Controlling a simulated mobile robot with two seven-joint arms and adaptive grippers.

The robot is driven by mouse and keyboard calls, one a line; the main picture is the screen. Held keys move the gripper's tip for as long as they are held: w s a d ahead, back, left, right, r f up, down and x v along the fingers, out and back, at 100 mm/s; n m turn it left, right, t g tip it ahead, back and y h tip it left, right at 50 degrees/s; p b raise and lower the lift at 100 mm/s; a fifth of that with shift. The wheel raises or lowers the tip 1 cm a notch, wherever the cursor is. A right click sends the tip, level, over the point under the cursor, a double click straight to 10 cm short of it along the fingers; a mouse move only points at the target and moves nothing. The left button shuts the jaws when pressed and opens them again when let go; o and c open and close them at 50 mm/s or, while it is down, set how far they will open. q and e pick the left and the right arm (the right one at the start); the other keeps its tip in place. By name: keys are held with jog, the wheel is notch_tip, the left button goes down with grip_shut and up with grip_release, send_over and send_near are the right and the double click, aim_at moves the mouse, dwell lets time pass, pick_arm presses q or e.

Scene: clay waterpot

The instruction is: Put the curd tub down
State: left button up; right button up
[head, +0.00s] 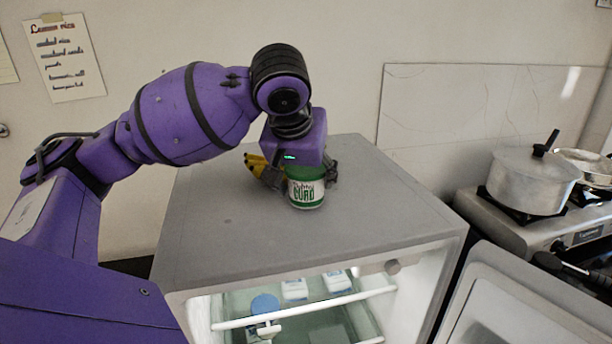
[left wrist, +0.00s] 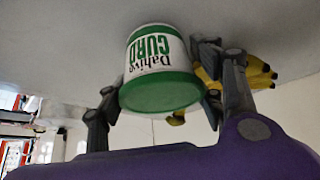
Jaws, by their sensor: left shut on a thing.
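The curd tub (head: 306,190) is white and green with a "CURD" label. It is upright at the top of the grey fridge (head: 230,220), and its base looks at or very near the surface; I cannot tell if it touches. My left gripper (head: 303,178) comes down from above with its fingers on both sides of the tub. In the left wrist view the tub (left wrist: 160,70) sits between the two fingers of the left gripper (left wrist: 160,88), which is shut on it. My right gripper is not in view.
Yellow bananas (head: 257,165) lie just left of the tub on the fridge top, behind a finger. The front and right of the top are clear. The fridge is open, with containers (head: 295,289) inside. A stove with a lidded pot (head: 532,180) stands at right.

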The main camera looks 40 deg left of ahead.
pick_arm(q)
jog(key=shift+f, duration=0.15)
jog(key=o, duration=1.5)
